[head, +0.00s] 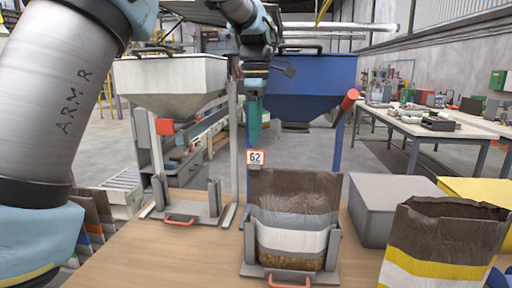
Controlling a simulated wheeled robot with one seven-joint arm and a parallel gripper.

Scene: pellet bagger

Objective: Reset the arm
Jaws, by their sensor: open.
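My arm rises along the left side, leaves the top of the picture and comes back in at the top centre. My gripper (254,138) hangs pointing down between the white hopper (170,80) and the blue hopper (308,82). Its teal fingers overlap in this view, and nothing shows held between them. Below it, apart from it, a brown, white and grey bag (295,205) stands upright in a grey holder with a red handle (288,283). A sign reading 62 (256,157) shows just below the fingertips.
An empty grey holder (205,205) stands under the white hopper. A brown and yellow bag (435,245) stands open at right, beside a grey bin (372,200) and a yellow bin (480,190). A red-ended lever (348,100) sticks out by the blue hopper.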

